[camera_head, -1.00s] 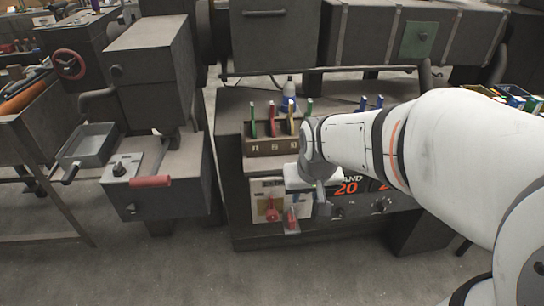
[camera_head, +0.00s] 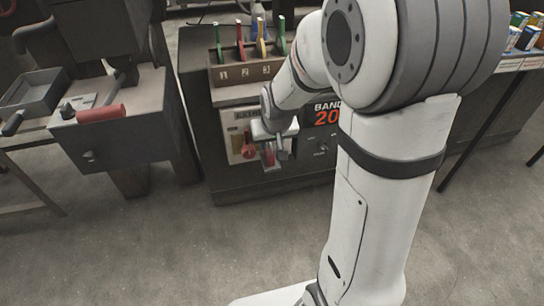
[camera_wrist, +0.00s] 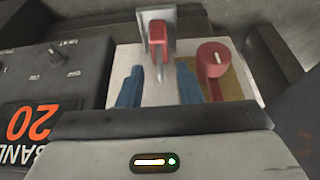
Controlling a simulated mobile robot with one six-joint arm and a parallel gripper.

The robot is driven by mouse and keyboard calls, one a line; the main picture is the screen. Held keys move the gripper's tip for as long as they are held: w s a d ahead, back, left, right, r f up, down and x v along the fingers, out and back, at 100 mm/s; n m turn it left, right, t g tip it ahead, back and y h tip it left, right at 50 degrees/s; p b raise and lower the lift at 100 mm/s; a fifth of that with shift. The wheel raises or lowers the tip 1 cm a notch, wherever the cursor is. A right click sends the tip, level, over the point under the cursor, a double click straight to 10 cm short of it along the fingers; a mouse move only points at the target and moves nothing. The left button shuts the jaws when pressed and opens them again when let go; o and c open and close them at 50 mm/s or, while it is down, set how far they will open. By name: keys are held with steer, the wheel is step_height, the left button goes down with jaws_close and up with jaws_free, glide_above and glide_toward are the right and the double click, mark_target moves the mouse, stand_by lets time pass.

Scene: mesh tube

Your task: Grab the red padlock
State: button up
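The red padlock (camera_wrist: 161,36) shows in the wrist view at a grey metal bracket, with a thin shackle-like part pointing toward my gripper. My gripper (camera_wrist: 157,76) is open, its two blue fingers apart on either side of that thin part. The padlock body lies beyond the fingertips, and I cannot tell whether they touch it. In the head view the padlock (camera_head: 268,155) is low on the machine's front, partly hidden by my gripper (camera_head: 282,147).
A red rotary switch (camera_wrist: 211,60) sits on a yellow plate beside the right finger in the wrist view. A numbered holder (camera_head: 245,73) with colored-handled tools stands above the panel. A red-handled machine (camera_head: 101,113) is at left. The floor in front is open.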

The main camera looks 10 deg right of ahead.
steer(key=shift+x, duration=1.2)
steer(key=shift+r, duration=0.1)
steer(key=shift+c, duration=0.4)
jaws_close()
